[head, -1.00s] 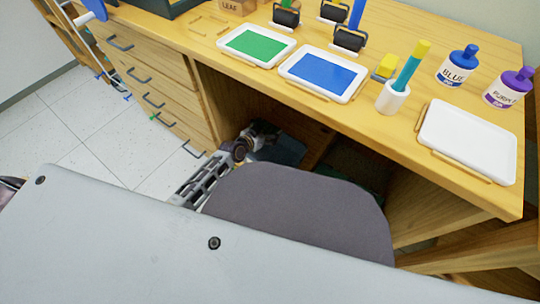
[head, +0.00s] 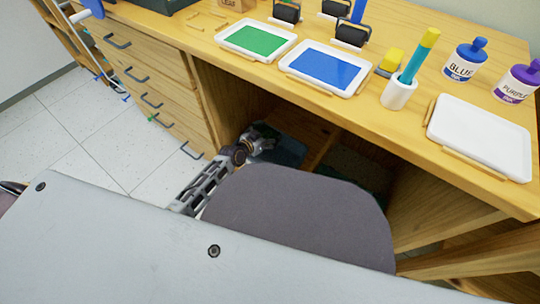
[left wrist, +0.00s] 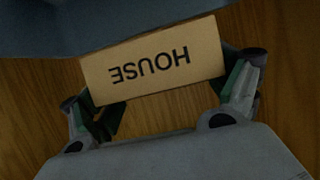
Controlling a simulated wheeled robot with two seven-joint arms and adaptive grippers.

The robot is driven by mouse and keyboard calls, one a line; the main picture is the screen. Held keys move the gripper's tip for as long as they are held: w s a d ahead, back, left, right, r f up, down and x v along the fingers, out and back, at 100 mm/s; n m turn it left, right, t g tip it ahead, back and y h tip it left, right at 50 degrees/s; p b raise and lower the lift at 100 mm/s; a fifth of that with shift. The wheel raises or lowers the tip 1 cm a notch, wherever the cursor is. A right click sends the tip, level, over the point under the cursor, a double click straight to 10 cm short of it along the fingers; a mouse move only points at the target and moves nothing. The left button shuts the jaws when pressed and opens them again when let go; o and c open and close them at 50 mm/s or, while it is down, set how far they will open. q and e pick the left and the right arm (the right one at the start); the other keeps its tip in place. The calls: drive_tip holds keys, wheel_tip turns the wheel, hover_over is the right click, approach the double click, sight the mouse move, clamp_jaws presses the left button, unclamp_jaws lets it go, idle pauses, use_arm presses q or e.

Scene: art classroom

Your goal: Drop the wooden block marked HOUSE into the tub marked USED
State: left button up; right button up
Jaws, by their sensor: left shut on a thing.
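The wooden block marked HOUSE (left wrist: 150,68) is pale tan and lies between the fingers of my left gripper (left wrist: 163,83) in the left wrist view, its lettering upside down. The gripper is shut on it. In the head view my left gripper (head: 262,140) is low in the dark space under the desk, and the block cannot be made out there. A dark blue-grey thing (head: 289,152) is just beside the gripper; a similar dark surface (left wrist: 140,22) fills the top of the wrist view. I cannot read USED on it. My right gripper is not in view.
The wooden desk (head: 395,138) holds green (head: 256,41) and blue (head: 325,70) trays, a white tray (head: 480,135), a cup with a brush (head: 398,95) and paint bottles. A grey rounded chair back (head: 300,210) stands in front. Drawers (head: 150,75) line the left.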

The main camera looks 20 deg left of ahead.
use_arm(q)
drive_tip(key=o, duration=0.9)
drive_tip(key=shift+v, duration=1.05)
drive_tip(key=v, duration=1)
drive_tip(key=shift+r+p, duration=2.05)
drive_tip(key=shift+p, duration=0.45)
idle(0.9)
drive_tip(key=shift+d, duration=0.15)
idle(0.6)
